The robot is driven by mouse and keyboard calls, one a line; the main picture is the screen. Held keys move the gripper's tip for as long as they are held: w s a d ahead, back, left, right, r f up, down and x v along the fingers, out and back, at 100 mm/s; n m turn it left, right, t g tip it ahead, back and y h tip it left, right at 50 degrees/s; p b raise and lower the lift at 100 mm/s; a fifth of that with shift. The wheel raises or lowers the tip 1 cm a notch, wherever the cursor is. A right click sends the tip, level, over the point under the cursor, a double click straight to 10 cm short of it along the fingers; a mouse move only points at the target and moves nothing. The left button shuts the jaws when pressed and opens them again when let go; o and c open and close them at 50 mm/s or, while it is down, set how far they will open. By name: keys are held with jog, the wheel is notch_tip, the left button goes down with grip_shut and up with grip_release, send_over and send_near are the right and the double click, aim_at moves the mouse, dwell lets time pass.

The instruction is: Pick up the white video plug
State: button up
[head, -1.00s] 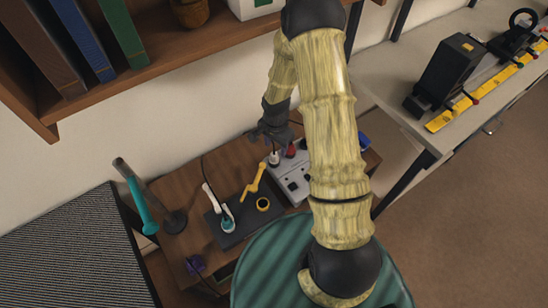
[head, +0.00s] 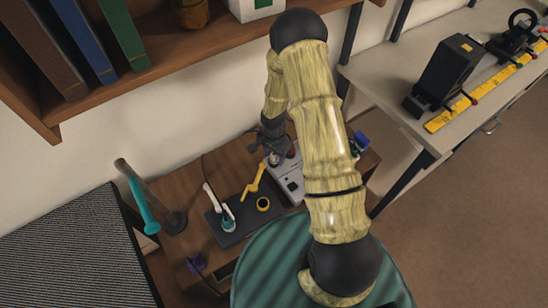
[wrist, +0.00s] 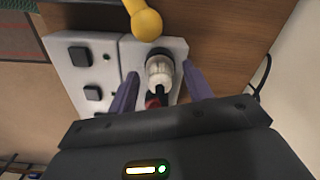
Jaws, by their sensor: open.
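The white video plug (wrist: 158,72) stands in a socket at the end of the grey switch box (wrist: 82,78) in the wrist view. Its dark rear end points toward my wrist. My gripper (wrist: 161,86) is open, with one purple finger on each side of the plug and visible gaps between. In the head view my gripper (head: 270,146) is over the far end of the switch box (head: 287,196), and the white plug (head: 273,159) shows just below it. A red plug (wrist: 152,103) is partly hidden behind the white one.
A yellow jointed piece (head: 255,182) lies beside the box, and its rounded end (wrist: 147,22) is close to the plug. A dark mat (head: 232,236) holds a white-and-teal tool. A teal-handled stand (head: 142,205) is at left. The bookshelf (head: 170,70) overhangs behind.

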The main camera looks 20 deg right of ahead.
jog(key=shift+c, duration=0.2)
grip_shut()
notch_tip(320, 180, up, 10)
jog(key=shift+r, duration=0.1)
dwell(0.4)
dwell(0.4)
